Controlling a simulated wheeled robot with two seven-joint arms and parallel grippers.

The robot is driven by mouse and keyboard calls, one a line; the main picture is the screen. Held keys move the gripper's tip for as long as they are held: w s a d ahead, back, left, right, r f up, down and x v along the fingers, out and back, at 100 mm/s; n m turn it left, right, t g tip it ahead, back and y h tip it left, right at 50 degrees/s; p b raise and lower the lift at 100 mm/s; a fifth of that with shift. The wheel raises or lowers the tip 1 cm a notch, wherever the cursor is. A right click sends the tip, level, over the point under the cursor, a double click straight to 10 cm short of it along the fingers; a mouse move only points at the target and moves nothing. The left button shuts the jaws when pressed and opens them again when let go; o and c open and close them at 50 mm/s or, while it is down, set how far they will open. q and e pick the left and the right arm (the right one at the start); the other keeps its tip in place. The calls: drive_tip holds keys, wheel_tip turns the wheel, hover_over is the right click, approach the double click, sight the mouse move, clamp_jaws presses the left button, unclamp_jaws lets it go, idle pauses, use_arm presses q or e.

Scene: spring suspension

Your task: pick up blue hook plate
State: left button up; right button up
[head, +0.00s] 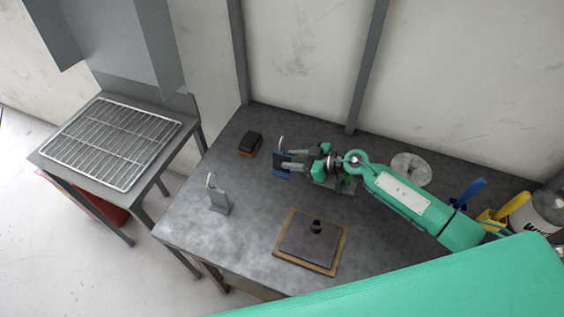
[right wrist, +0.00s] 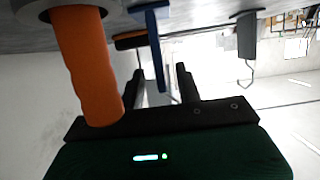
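The blue hook plate (head: 281,168) stands on the grey table, with its thin hook upright. My right gripper (head: 291,160) is at the plate, with its fingers reaching toward it from the right. In the right wrist view the blue hook plate (right wrist: 157,50) shows between the two dark fingers of my right gripper (right wrist: 163,82), with gaps visible on either side. The gripper looks open; contact with the plate cannot be made out. Part of the plate is hidden by the fingers in the head view. My left gripper is not in view.
A grey hook plate (head: 218,200) stands to the left, and a black brush-like block (head: 250,142) lies behind. A dark plate with a knob (head: 312,242) lies on a wooden board in front. An orange cylinder (right wrist: 85,65) is close beside my gripper in the wrist view.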

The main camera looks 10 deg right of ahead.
sight(282, 171)
drive_tip(key=x, duration=0.4)
drive_tip(key=shift+a, duration=0.1)
clamp_jaws()
drive_tip(key=shift+r+p, duration=0.1)
drive_tip(key=shift+p, duration=0.2)
